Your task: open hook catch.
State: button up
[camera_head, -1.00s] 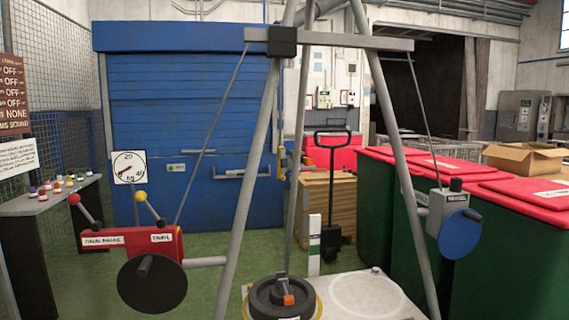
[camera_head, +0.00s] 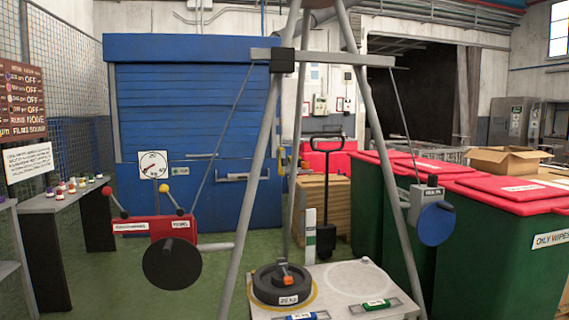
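A black round weight (camera_head: 268,289) labelled 20 kg rests on the pale platform (camera_head: 340,285), inside a yellow ring marking. A grey upright piece with a small orange part (camera_head: 286,280) stands at the middle of the weight. This may be the hook catch, but it is too small to tell whether it is open or shut. My gripper is not in view.
A grey tripod frame (camera_head: 246,185) straddles the platform. A red winch box (camera_head: 140,226) with a black disc hangs at left, a grey box with a blue disc (camera_head: 436,224) at right. Red-lidded green bins (camera_head: 475,245) crowd the right. Green floor (camera_head: 100,285) is free at front left.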

aim_at(283, 161)
jog(key=u, duration=0.1)
jog(key=i, duration=1)
jog(key=z, duration=0.1)
